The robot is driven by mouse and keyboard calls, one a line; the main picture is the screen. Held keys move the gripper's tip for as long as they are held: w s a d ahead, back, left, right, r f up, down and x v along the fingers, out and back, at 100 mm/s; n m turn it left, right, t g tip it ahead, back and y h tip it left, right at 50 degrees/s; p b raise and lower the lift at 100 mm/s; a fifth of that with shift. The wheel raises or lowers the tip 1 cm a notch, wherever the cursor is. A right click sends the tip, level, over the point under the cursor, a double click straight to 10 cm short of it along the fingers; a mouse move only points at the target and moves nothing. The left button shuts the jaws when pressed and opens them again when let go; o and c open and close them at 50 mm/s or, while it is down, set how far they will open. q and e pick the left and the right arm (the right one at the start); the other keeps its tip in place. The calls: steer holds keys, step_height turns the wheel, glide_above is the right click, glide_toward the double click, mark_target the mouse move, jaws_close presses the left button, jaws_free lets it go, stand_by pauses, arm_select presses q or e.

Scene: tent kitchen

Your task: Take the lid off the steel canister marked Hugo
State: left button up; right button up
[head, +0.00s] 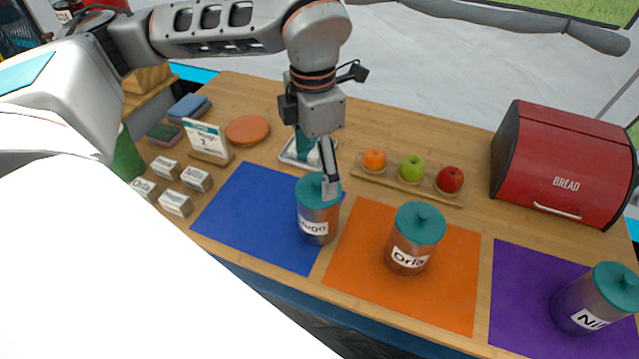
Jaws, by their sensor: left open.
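The steel canister marked Hugo (318,226) stands upright on the blue mat (250,217), with its teal lid (310,187) on top. My left gripper (328,188) is open and points down at the lid, with a finger in front of its right part. The finger hides part of the lid and its knob, and I cannot tell whether it touches. My right gripper is not in view.
The canister marked Oria (409,256) stands on the orange mat (455,290). A third canister (580,307) is on the purple mat (515,285). Behind are a fruit board (395,184), a metal tray (291,157) and a red bread box (560,150). Small label blocks (196,179) lie left.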

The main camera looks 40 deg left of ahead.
mark_target(318, 181)
arm_select(q)
steer(key=f, duration=0.4)
steer(key=shift+w+d, duration=0.25)
steer(key=shift+f, duration=0.2)
steer(key=c, duration=1.3)
steer(key=shift+c, duration=0.2)
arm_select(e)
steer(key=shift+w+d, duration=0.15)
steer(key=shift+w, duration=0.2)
